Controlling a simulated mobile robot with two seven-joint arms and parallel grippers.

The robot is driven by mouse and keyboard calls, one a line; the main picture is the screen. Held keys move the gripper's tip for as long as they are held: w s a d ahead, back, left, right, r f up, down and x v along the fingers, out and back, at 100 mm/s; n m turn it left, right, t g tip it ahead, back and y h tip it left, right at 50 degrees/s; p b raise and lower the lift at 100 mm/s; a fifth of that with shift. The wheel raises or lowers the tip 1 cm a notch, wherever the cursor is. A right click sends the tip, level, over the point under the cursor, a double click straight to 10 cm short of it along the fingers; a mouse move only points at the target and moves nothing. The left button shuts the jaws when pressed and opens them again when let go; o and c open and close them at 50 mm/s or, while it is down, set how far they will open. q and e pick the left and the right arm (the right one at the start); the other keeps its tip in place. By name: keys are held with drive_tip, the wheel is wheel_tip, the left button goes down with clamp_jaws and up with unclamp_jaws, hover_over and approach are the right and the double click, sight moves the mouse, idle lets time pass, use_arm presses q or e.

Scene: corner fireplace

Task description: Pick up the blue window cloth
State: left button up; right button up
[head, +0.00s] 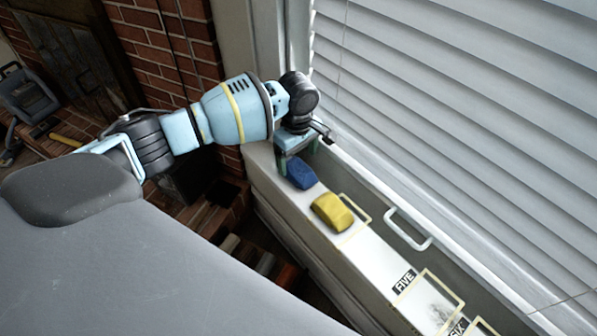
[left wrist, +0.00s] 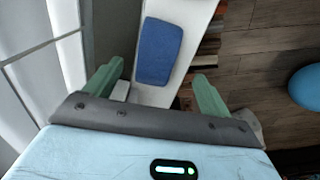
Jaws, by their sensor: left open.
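The blue window cloth (head: 300,174) is a small folded pad on the white window ledge (head: 372,262), near its far end. My left gripper (head: 298,157) is above the ledge at the cloth, pointing down. In the left wrist view the cloth (left wrist: 159,50) lies flat on the ledge, ahead of and between the two green fingers of my left gripper (left wrist: 161,75). The fingers are spread wide, with nothing between them that I can see held. My right gripper is not in view.
A yellow cloth (head: 332,212) lies close to the blue one, nearer along the ledge. Closed blinds (head: 470,120) border the ledge. A blue round object (left wrist: 306,88) is over the wood floor.

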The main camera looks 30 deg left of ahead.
sight(299, 169)
use_arm(q)
drive_tip(key=f, duration=0.2)
drive_tip(key=f+b, duration=0.1)
drive_tip(key=f, duration=0.2)
drive_tip(key=shift+w+d, duration=0.1)
drive_tip(key=shift+w, duration=0.1)
drive_tip(key=c, duration=1.1)
